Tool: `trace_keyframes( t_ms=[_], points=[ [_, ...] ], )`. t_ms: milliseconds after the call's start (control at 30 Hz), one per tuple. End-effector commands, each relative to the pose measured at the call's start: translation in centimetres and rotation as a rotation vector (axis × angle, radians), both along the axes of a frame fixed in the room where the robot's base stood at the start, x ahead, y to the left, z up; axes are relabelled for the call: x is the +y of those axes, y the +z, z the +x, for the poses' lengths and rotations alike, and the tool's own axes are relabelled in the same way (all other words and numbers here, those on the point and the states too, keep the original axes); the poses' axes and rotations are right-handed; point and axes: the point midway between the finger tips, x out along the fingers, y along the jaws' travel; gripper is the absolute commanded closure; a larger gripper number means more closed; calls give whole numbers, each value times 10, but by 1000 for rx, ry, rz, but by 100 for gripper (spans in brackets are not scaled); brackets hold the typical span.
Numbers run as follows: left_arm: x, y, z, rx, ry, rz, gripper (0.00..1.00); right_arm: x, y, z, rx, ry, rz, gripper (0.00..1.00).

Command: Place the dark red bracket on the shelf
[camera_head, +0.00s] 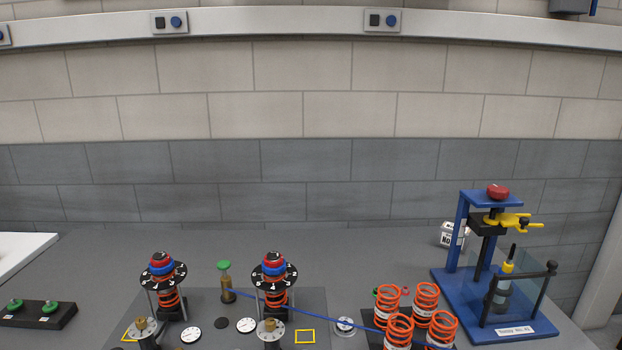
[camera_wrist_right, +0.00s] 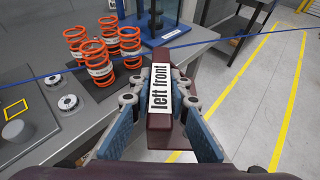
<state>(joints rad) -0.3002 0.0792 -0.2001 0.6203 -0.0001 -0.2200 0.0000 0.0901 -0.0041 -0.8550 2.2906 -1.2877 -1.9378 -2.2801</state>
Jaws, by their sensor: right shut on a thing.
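The dark red bracket (camera_wrist_right: 158,128) fills the middle of the right wrist view. It bears a white label (camera_wrist_right: 160,88) reading "left front". My right gripper (camera_wrist_right: 160,102) is shut on it, with a blue-padded finger on each side. The bracket is held beyond the edge of the grey workbench (camera_wrist_right: 196,50), with floor seen behind it. Neither the bracket nor either gripper shows in the head view. I cannot make out which surface is the shelf in these frames.
Several orange springs (camera_head: 397,328) stand at the bench's front right, beside a blue press (camera_head: 463,230). Two dial-topped spring assemblies (camera_head: 163,270) stand left of centre. A thin blue line (camera_head: 310,308) crosses the view. Yellow-striped floor (camera_wrist_right: 250,68) lies right of the bench.

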Motion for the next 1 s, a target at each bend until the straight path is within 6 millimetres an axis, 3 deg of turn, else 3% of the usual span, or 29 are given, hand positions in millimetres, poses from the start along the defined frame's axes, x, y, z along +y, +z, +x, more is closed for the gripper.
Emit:
trace_keyframes(
  t_ms=[267, 700, 1000],
  points=[
    [0, 0, 1, -1, 0, 0, 35, 2, 3, -2, -1, -81, -2, 100],
    [0, 0, 1, -1, 0, 1, 35, 1, 4, 0, -14, 223, -2, 100],
    [0, 0, 1, 0, 0, 1, 35, 4, 1, -4, 7, 300, 2, 100]
  ],
)
